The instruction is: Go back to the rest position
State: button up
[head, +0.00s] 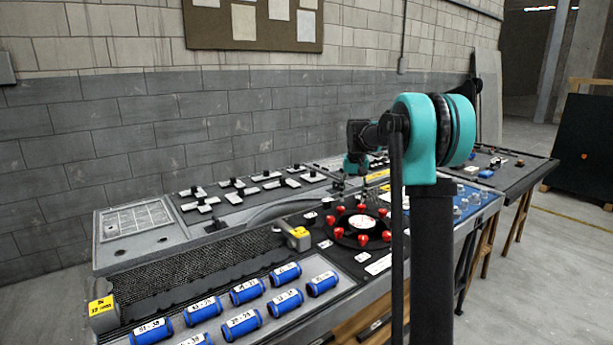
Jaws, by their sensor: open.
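My gripper (341,186) is at the end of my arm, beyond the large teal joint. It is small in the head view and sits over the back part of the console (140,262). Its jaws are open, and I see nothing held in them. The fingertips are dark against the dark panel, so their exact gap and height above it are hard to make out. My upright dark arm link and teal joint hide part of the console's right side.
The console carries blue labelled cylinders (242,324), a round dial with red knobs (362,223), yellow-marked blocks (298,237) and rows of switches (235,184). A brick wall (150,120) stands behind. A darker table (500,165) is at right. Open floor (560,250) lies at far right.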

jog(key=shift+n+t, duration=0.3)
jog(key=shift+t, duration=0.5)
jog(key=s+f, duration=0.2)
jog(key=s, duration=0.5)
jog(key=s+d+f, duration=0.1)
jog(key=s+f, duration=0.2)
jog(key=s, duration=0.5)
jog(key=s+f, duration=0.3)
jog(key=s, duration=0.4)
jog(key=shift+s+d, duration=0.25)
jog(key=shift+s, duration=0.15)
jog(key=s+f, duration=0.5)
jog(key=s, duration=0.4)
jog(key=s+f+t, duration=0.1)
jog(key=s+f, duration=0.4)
jog(key=s, duration=0.4)
jog(key=shift+s+d+n, duration=0.15)
jog(key=shift+d+n, duration=0.15)
